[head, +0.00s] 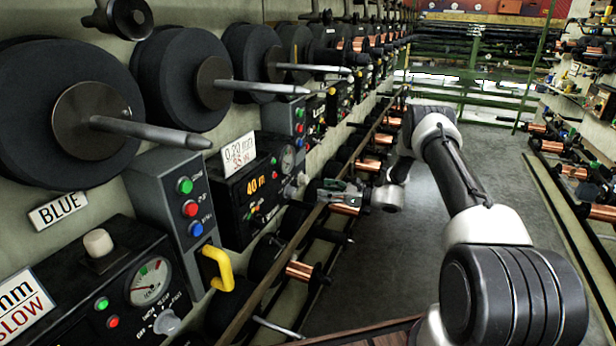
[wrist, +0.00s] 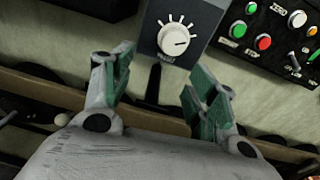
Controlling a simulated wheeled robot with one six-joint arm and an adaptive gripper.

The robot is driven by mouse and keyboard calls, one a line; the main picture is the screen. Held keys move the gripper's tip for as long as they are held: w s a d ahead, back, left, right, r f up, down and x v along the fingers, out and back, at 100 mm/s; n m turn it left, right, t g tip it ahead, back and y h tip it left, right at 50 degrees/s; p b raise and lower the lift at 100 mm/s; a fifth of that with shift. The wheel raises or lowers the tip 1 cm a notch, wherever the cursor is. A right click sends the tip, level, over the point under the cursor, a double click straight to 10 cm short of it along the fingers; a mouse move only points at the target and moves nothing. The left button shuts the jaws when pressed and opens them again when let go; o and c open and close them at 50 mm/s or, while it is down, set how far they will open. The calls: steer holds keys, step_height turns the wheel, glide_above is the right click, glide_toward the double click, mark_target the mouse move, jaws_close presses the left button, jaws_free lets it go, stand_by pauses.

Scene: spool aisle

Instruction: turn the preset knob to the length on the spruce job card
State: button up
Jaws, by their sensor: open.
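In the wrist view a round white knob (wrist: 174,40) with a dark pointer line sits in a fan of white tick marks on a dark grey box. The pointer is toward the right; no numbers are readable, and I cannot tell whether it is the preset knob. My gripper (wrist: 158,74) is open and empty, its green-padded fingers below and either side of the knob, apart from it. In the head view my gripper (head: 334,186) reaches toward the left wall row. I cannot make out a spruce job card in either view.
A panel (wrist: 275,32) with green, red and white buttons is right of the knob. In the head view, a black box shows "40 m" (head: 255,184) under a white card (head: 238,152). Spindles and a yellow handle (head: 217,268) stick out from the wall. The aisle floor (head: 400,262) is clear.

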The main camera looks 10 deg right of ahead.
mark_target(307, 180)
steer(key=shift+m+t, duration=0.5)
steer(key=shift+m, duration=0.3)
steer(key=w+a, duration=0.2)
steer(key=w+a+r, duration=0.1)
steer(key=w+a, duration=0.1)
steer(key=w+a+r, duration=0.1)
steer(key=w+a, duration=0.1)
steer(key=shift+a, duration=0.1)
steer(key=c, duration=1)
